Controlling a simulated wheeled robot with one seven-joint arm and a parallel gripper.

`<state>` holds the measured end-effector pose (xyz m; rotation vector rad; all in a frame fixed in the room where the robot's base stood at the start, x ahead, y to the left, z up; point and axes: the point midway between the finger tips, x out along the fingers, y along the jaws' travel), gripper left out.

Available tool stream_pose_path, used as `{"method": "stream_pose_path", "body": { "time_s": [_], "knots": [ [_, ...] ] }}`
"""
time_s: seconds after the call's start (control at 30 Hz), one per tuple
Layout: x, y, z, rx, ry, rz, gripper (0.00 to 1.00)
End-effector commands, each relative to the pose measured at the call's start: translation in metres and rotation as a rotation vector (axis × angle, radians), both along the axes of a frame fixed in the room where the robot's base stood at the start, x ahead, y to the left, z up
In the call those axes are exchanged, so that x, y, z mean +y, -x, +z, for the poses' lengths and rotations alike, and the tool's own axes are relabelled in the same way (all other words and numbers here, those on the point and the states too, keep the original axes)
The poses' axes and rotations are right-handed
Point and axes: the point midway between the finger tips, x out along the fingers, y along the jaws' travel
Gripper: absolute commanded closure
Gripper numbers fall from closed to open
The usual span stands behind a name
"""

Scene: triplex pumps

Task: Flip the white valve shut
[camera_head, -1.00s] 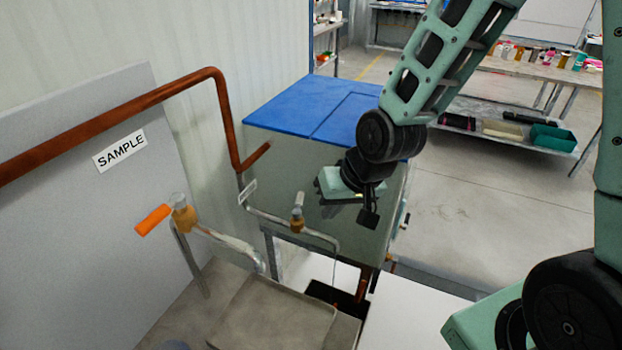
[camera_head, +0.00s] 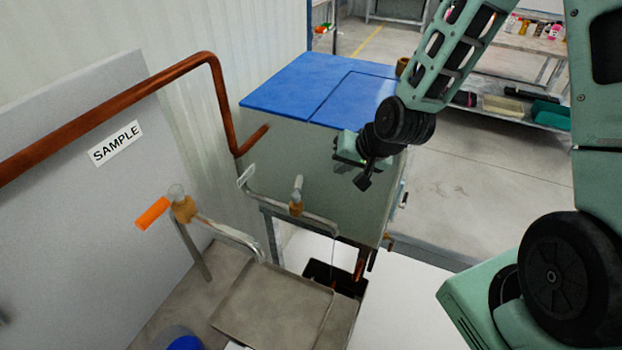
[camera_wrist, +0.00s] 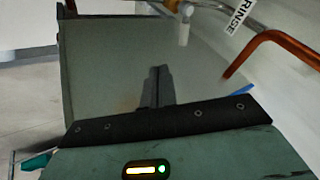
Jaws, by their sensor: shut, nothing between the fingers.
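The white valve handle (camera_head: 298,188) stands up from a brass body (camera_head: 296,208) on the thin grey pipe in front of the grey-green cabinet. In the wrist view, the white handle (camera_wrist: 184,33) shows at the top, pointing down from its brass body (camera_wrist: 184,8). My gripper (camera_head: 363,182) is to the right of the valve and apart from it, near the cabinet's upper right side. In the wrist view, my gripper's fingers (camera_wrist: 157,72) are together and empty, short of the handle in the picture.
An orange-handled valve (camera_head: 153,213) sits left on the SAMPLE pipe. A RINSE label (camera_wrist: 243,16) is beside the white valve. A copper pipe (camera_head: 225,105) bends down behind. A grey tray (camera_head: 270,305) lies below, and a thin line hangs under the rinse pipe's end.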

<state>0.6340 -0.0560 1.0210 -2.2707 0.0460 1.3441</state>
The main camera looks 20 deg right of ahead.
Motion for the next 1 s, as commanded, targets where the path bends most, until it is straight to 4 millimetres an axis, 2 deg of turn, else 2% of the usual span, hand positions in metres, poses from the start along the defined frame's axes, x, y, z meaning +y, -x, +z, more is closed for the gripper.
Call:
{"method": "stream_pose_path", "body": {
  "time_s": [0.57,0.8,1.0],
  "knots": [
    [0.019,-0.044,-0.072,0.004,0.000,0.000,1.00],
    [0.047,-0.058,-0.077,0.002,0.001,0.001,1.00],
    [0.054,-0.062,-0.080,0.001,0.001,0.000,1.00]
  ]
}}
